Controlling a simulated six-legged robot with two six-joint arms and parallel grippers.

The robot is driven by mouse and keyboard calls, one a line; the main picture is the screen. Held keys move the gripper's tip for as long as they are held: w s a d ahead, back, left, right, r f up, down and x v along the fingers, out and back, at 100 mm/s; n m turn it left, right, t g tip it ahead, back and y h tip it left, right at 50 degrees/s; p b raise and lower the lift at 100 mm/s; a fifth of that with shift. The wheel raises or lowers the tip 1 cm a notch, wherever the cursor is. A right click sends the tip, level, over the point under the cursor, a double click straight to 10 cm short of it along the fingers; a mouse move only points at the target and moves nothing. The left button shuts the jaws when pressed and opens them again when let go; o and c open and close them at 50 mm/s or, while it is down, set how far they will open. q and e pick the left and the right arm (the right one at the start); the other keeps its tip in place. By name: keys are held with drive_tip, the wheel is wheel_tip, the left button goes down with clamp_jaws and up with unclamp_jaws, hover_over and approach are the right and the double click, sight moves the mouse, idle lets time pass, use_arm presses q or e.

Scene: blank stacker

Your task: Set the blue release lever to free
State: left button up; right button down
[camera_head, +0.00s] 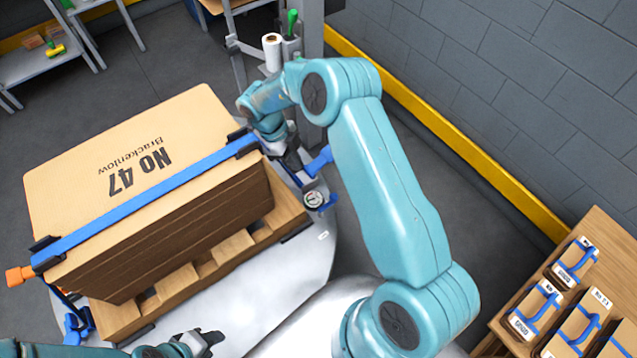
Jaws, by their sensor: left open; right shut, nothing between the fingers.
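A blue lever-like part (320,161) stands at the right side of the stack, just above a round gauge (314,199); its marked positions are not readable. My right gripper (293,163) points down right beside this blue part, shut with nothing held; whether it touches the part I cannot tell. The arm's wrist hides some of the mechanism there. My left gripper (207,341) is open and empty at the bottom, in front of the stack and away from the lever.
A stack of brown blanks (150,140) marked "No 47" lies on a pallet (205,262) under a blue bar (150,200). An orange handle (18,276) sticks out at left. A wooden table (600,235) with strapped packs is at lower right. A grey wall stands behind.

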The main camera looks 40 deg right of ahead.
drive_tip(key=b, duration=0.1)
approach(328, 203)
drive_tip(key=w+f, duration=0.3)
drive_tip(key=shift+a+f, duration=0.1)
drive_tip(key=s, duration=0.1)
drive_tip(key=s+d, duration=0.1)
drive_tip(key=shift+s+d+f, duration=0.3)
drive_tip(key=shift+s, duration=0.1)
drive_tip(key=shift+s+d, duration=0.25)
drive_tip(key=shift+s, duration=0.2)
